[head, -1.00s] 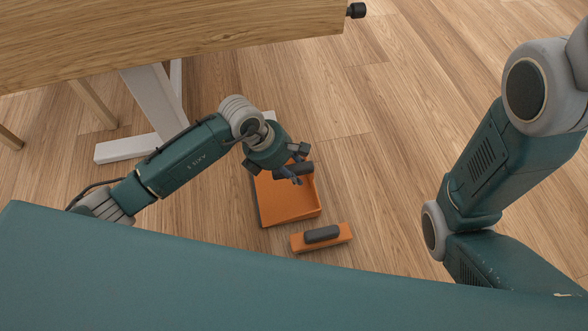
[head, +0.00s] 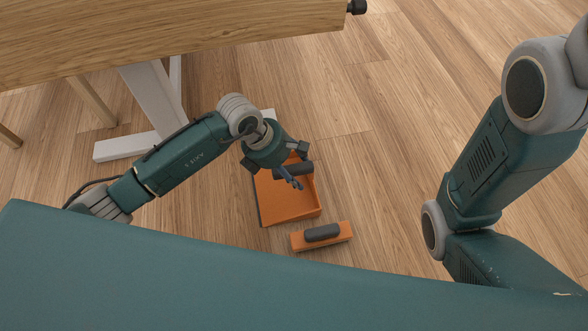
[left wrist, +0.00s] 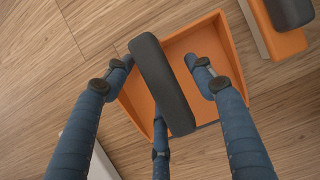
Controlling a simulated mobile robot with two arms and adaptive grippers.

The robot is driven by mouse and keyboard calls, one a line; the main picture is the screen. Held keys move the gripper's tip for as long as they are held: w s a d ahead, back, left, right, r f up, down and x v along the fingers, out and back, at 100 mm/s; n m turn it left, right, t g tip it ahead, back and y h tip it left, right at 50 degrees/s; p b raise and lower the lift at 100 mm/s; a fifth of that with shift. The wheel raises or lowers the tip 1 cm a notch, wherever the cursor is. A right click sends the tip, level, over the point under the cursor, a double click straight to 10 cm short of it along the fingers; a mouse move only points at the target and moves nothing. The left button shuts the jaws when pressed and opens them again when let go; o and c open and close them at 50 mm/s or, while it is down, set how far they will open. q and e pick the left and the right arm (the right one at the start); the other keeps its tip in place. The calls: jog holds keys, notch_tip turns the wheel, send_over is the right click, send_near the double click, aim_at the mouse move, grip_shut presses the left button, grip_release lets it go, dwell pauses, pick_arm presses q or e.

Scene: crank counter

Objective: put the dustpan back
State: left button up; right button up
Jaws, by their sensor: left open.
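The dustpan (head: 280,207) is an orange open tray lying on the wooden floor, with a dark grey handle (head: 305,168) at its far side. My left gripper (head: 293,172) is low over the handle, partly hiding it. In the left wrist view the handle (left wrist: 160,85) runs slantwise between my open blue-grey fingers, over the orange pan (left wrist: 208,45). I cannot tell whether any finger touches it. My right gripper is out of view; only links of my right arm show.
An orange brush (head: 341,238) with a dark grip lies on the floor just in front of the dustpan. A wooden table (head: 170,30) with a black knob (head: 357,9) at its edge and a white leg (head: 155,95) stands at the upper left. The floor to the right is clear.

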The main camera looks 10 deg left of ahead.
pick_arm(q)
jog(key=v, duration=1.1)
jog(key=shift+a+r, duration=0.1)
jog(key=shift+r, duration=0.05)
